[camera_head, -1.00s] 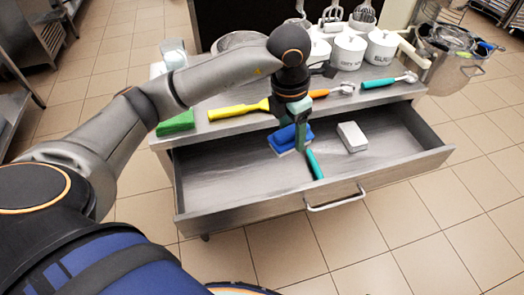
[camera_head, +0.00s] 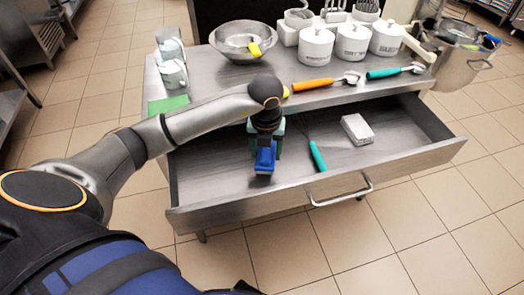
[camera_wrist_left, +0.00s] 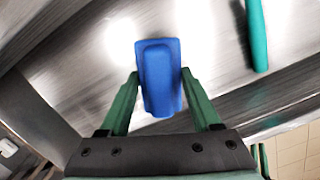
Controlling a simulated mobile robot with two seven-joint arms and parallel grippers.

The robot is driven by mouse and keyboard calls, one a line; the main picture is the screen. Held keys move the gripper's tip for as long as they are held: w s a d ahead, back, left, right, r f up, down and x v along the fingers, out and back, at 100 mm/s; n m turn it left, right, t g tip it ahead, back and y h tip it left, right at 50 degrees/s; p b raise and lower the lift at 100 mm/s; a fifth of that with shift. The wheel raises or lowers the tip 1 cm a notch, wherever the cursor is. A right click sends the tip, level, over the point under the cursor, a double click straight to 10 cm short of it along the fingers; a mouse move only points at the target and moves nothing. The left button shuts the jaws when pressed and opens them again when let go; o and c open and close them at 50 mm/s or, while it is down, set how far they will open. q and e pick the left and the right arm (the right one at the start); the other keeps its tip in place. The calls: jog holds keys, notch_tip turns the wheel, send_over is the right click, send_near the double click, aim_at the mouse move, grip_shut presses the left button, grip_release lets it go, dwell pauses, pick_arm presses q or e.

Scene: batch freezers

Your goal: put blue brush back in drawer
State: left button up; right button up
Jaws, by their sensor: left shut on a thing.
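The blue brush (camera_head: 265,159) is inside the outline of the open drawer (camera_head: 215,180), at its left-middle part near the front wall. My left gripper (camera_head: 266,145) reaches down from above and is shut on the brush. In the left wrist view, the blue brush (camera_wrist_left: 158,75) sits between the two green fingers of the left gripper (camera_wrist_left: 160,82). I cannot tell whether the brush touches the drawer floor. My right gripper is not in view.
In the drawer lie a teal-handled tool (camera_head: 317,156) and a white block (camera_head: 357,129). The counter holds a metal bowl (camera_head: 236,47), white canisters (camera_head: 317,46), orange (camera_head: 312,84) and teal (camera_head: 384,73) handled tools, and a green block (camera_head: 168,104). The drawer's right side has bare floor.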

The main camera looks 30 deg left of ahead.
aim_at(262, 149)
pick_arm(q)
notch_tip(262, 149, down, 2)
jog(key=shift+f, duration=0.25)
jog(key=shift+w+f, duration=0.1)
jog(key=shift+f, duration=0.05)
jog(key=w+a, duration=0.2)
jog(key=a, duration=0.1)
jog(key=shift+w+b, duration=0.3)
jog(key=shift+b, duration=0.05)
jog(key=shift+f, duration=0.5)
jog(key=shift+f, duration=0.1)
